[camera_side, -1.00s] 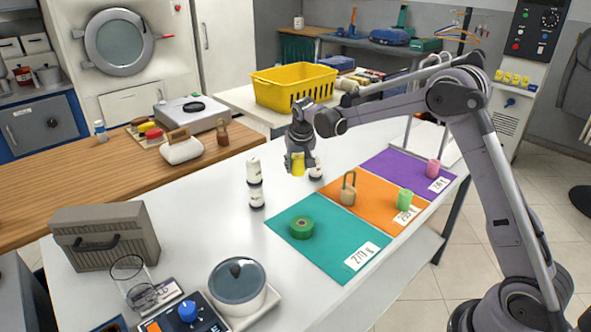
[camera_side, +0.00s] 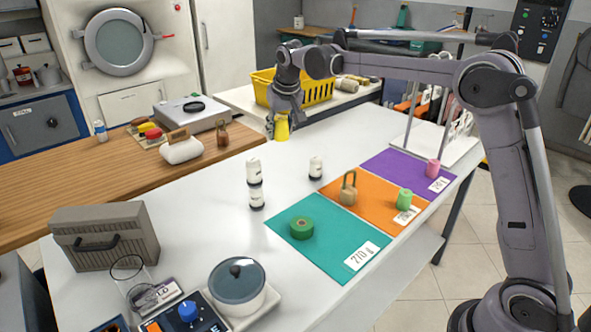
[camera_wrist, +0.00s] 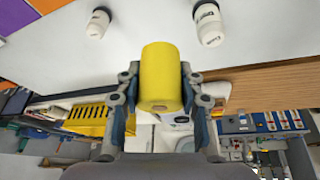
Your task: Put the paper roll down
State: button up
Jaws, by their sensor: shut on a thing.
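The paper roll (camera_wrist: 161,80) is a yellow cylinder held between the two fingers of my gripper (camera_wrist: 158,92) in the wrist view. In the side view the yellow roll (camera_side: 281,128) hangs upright below my gripper (camera_side: 283,112), near the far left edge of the white table (camera_side: 215,240). My gripper is shut on it. I cannot tell whether the roll's bottom touches the table.
White-and-black canisters (camera_side: 315,167) stand nearer on the table. Teal (camera_side: 335,235), orange (camera_side: 375,205) and purple (camera_side: 405,167) mats hold small items at the right. A yellow basket (camera_side: 318,88) stands behind my gripper. The wooden counter (camera_side: 90,190) lies left.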

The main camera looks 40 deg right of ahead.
jog(key=s+a+n+t+y, duration=0.1)
jog(key=s+a+n+y, duration=0.2)
jog(key=a, duration=0.9)
jog(key=s+a+n, duration=0.2)
jog(key=a+n, duration=0.2)
jog(key=a, duration=0.8)
notch_tip(320, 180, down, 11)
jog(key=a+f, duration=0.2)
jog(key=a, duration=0.2)
jog(key=a+f, duration=0.2)
jog(key=a, duration=0.2)
jog(key=a+f, duration=0.3)
jog(key=a, duration=0.1)
jog(key=shift+w+a, duration=0.1)
jog(key=shift+w, duration=0.05)
jog(key=shift+f, duration=2)
jog(key=shift+f, duration=0.3)
jog(key=o, duration=1.2)
jog(key=shift+c, duration=0.2)
